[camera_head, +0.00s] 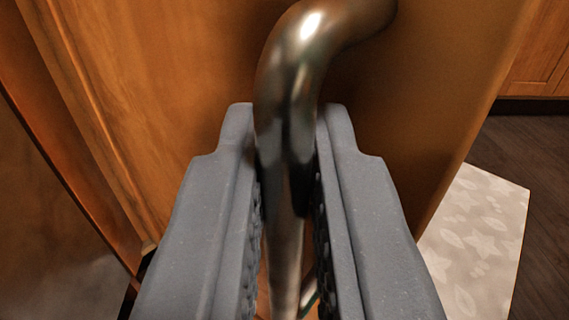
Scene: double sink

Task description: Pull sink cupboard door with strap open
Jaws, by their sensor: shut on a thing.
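The wooden cupboard door (170,90) fills the middle of the view, close in front of me. A curved, shiny metal handle (305,45) stands out from it and bends to the right at the top. My gripper (287,125) has its two grey fingers on either side of the handle's long part and is shut on it. The lower part of the door is hidden behind the fingers.
A darker brown panel (50,200) stands at the left, with a dark gap beside the door. At the right, past the door's edge, a pale leaf-patterned mat (475,235) lies on the dark floor (525,150). Another wooden cupboard (540,60) is at the upper right.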

